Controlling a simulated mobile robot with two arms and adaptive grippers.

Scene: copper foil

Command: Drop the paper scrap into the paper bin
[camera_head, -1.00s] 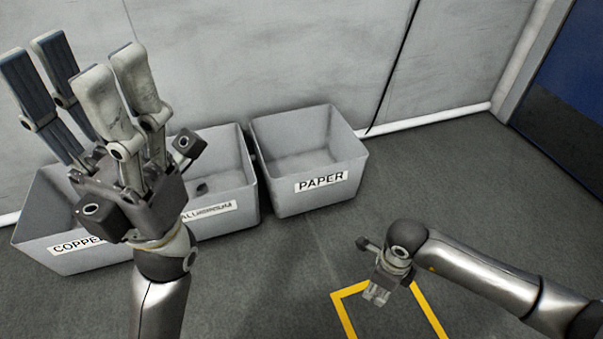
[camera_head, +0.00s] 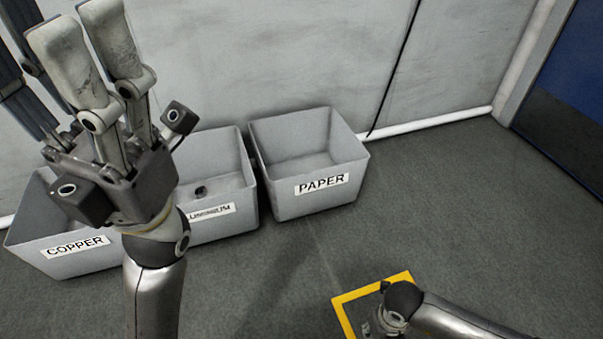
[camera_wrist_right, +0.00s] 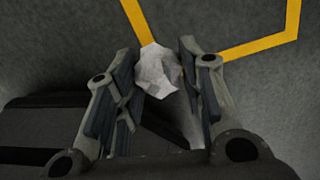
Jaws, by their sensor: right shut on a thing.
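The paper scrap (camera_wrist_right: 158,71) is a crumpled white piece between the fingers of my right gripper (camera_wrist_right: 160,62), which is shut on it. In the head view my right gripper (camera_head: 374,326) is low at the bottom edge, over the yellow floor marking, and the scrap cannot be made out there. The paper bin (camera_head: 322,186) is a grey open box labelled PAPER, up and left of my right gripper, and its visible inside looks empty. My left gripper (camera_head: 45,50) is raised at the left with its fingers apart, empty.
The aluminium bin (camera_head: 222,224), with a small dark piece (camera_head: 200,190) inside, stands left of the paper bin. The copper bin (camera_head: 90,262) is farther left, partly behind my left gripper. A yellow outline (camera_head: 380,287) marks the floor. Floor between it and the paper bin is clear.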

